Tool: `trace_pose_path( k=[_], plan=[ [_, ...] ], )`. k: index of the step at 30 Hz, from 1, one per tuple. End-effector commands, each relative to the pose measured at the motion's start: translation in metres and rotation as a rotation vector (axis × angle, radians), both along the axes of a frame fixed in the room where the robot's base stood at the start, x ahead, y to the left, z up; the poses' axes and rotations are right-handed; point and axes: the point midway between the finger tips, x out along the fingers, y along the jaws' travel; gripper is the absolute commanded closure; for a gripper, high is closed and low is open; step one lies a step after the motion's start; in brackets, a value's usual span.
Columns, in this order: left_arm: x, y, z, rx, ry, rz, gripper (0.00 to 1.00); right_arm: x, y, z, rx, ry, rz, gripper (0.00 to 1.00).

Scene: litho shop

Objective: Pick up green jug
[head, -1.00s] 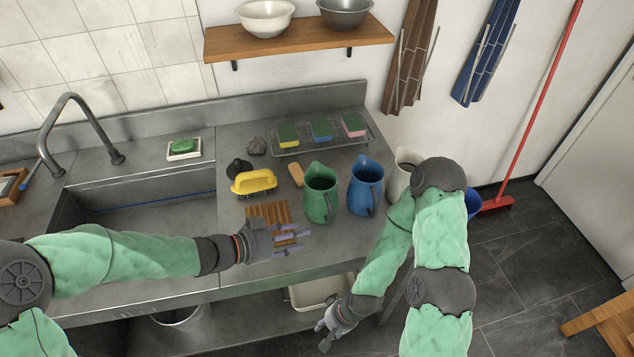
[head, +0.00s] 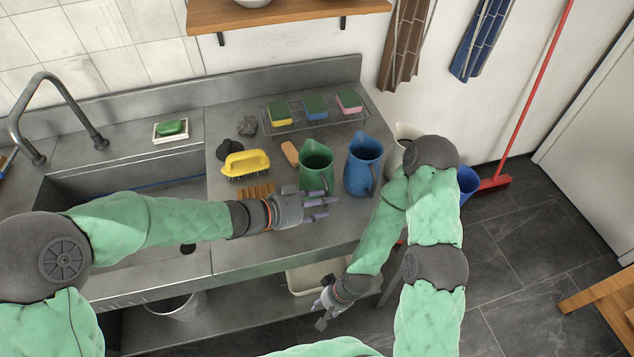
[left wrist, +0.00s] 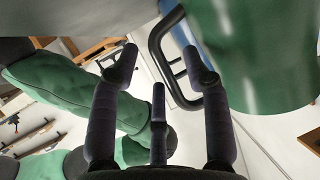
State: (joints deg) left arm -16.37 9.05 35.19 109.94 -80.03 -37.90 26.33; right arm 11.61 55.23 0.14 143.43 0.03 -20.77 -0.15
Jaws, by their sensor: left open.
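The green jug (head: 316,172) stands upright on the steel counter, left of the blue jug. My left gripper (head: 322,207) is open and empty, just in front of the green jug's lower part. In the left wrist view the green jug (left wrist: 268,55) fills the upper right, beside and beyond the open fingers (left wrist: 165,85). A dark looped handle shows between the fingers there; I cannot tell if any finger touches it. My right gripper (head: 325,302) hangs low in front of the counter, and its finger opening is unclear.
The blue jug (head: 363,164) stands close on the right, with a pale jug (head: 404,133) partly hidden by my right arm. A yellow brush (head: 245,163) and wooden slatted board (head: 256,191) lie left. Sponges sit on a rack (head: 316,121) behind. The sink (head: 130,185) is far left.

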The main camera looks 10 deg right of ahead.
Motion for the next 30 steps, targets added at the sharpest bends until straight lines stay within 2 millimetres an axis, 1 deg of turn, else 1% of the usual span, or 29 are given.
trace_pose_path(
  k=[1, 5, 13, 14, 15, 17, 18, 30],
  plan=[
    [0.001, -0.007, -0.006, 0.000, 0.000, -0.003, 0.53, 0.000, 0.000, -0.006, 0.000, 0.000, 0.000, 0.60],
    [0.004, -0.016, -0.008, 0.001, 0.000, -0.001, 0.53, 0.000, 0.000, -0.010, 0.000, 0.000, 0.000, 0.60],
    [0.005, -0.017, -0.007, 0.001, 0.001, 0.001, 0.53, 0.000, 0.000, -0.009, 0.000, 0.000, 0.000, 0.60],
    [0.005, -0.017, -0.007, 0.001, 0.001, 0.001, 0.61, 0.000, 0.000, -0.009, 0.000, 0.000, 0.000, 0.60],
    [0.005, -0.017, -0.007, 0.001, 0.000, 0.001, 0.72, 0.000, 0.000, -0.009, 0.000, 0.000, 0.000, 0.60],
    [0.005, -0.017, -0.007, 0.001, 0.001, 0.001, 0.89, 0.000, 0.000, -0.009, 0.000, 0.000, 0.000, 0.60],
    [0.005, -0.017, -0.007, 0.001, 0.000, 0.001, 1.00, 0.000, 0.000, -0.009, 0.000, 0.000, 0.000, 0.60],
    [0.006, -0.017, -0.003, -0.001, -0.004, 0.001, 1.00, 0.000, 0.000, -0.007, 0.000, 0.000, 0.000, 0.60]
  ],
)
